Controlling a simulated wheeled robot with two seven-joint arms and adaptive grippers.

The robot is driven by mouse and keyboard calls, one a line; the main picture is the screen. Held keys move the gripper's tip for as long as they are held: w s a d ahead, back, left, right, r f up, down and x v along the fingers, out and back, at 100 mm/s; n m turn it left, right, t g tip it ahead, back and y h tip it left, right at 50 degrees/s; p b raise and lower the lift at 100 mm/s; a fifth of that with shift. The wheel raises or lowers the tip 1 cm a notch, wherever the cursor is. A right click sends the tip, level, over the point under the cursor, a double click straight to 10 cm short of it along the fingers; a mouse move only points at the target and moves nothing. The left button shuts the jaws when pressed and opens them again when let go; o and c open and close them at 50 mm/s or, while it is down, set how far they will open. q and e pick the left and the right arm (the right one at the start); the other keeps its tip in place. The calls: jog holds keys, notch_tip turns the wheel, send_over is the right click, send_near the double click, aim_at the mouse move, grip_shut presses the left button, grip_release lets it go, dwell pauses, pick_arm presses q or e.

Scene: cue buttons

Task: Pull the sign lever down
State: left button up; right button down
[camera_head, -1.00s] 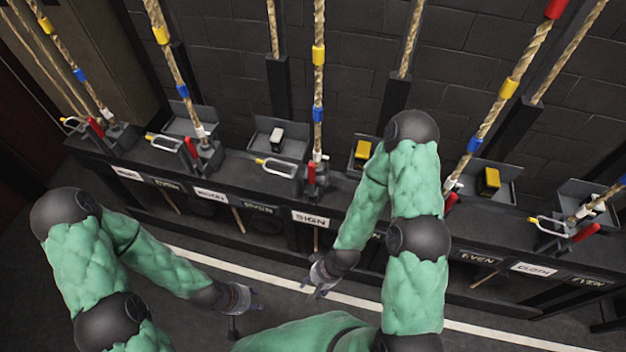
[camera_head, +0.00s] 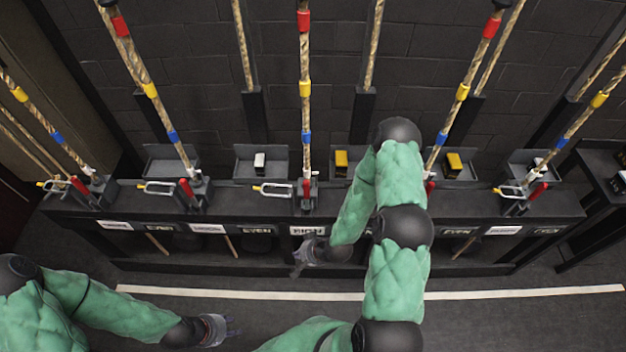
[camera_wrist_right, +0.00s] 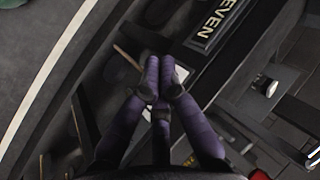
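The lever with a red handle (camera_head: 307,187) stands upright on the rail above the white SIGN label (camera_head: 300,230), at the foot of the middle rope. A silver loop with a yellow end (camera_head: 272,189) sits just left of it. My right gripper (camera_head: 299,268) is in front of the rail, below the label and apart from the lever, partly covering the label. In the right wrist view its purple fingers (camera_wrist_right: 160,75) are drawn together with nothing seen between them. The lever is not recognisable there. My left gripper (camera_head: 232,326) is low, far from the rail, with fingers apart and empty.
Similar levers stand along the rail, including a red one (camera_head: 187,188) to the left and another (camera_head: 538,190) to the right. An EVEN plate (camera_wrist_right: 216,20) is close to my right fingers. The floor by the white line (camera_head: 480,293) is clear.

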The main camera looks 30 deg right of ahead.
jog(key=w+d+r+m+t, duration=0.3)
jog(key=w+d+t, duration=0.15)
jog(key=d, duration=0.25)
jog(key=m+t, duration=0.5)
jog(key=t, duration=0.2)
send_near(307, 196)
jog(key=w+d+r, duration=0.2)
jog(key=d+r, duration=0.1)
jog(key=d, duration=0.5)
jog(key=shift+w+a, duration=0.1)
jog(key=shift+a, duration=0.1)
jog(key=shift+w, duration=0.1)
jog(key=w+a, duration=0.1)
jog(key=w, duration=0.1)
jog(key=w+a+b, duration=0.1)
jog(key=w+a, duration=0.1)
jog(key=w, duration=0.1)
jog(key=w+a, duration=0.2)
jog(key=w, duration=0.1)
jog(key=shift+f+b, duration=0.1)
jog(key=shift+b, duration=0.3)
jog(key=shift+s+a, duration=0.2)
jog(key=shift+a, duration=0.1)
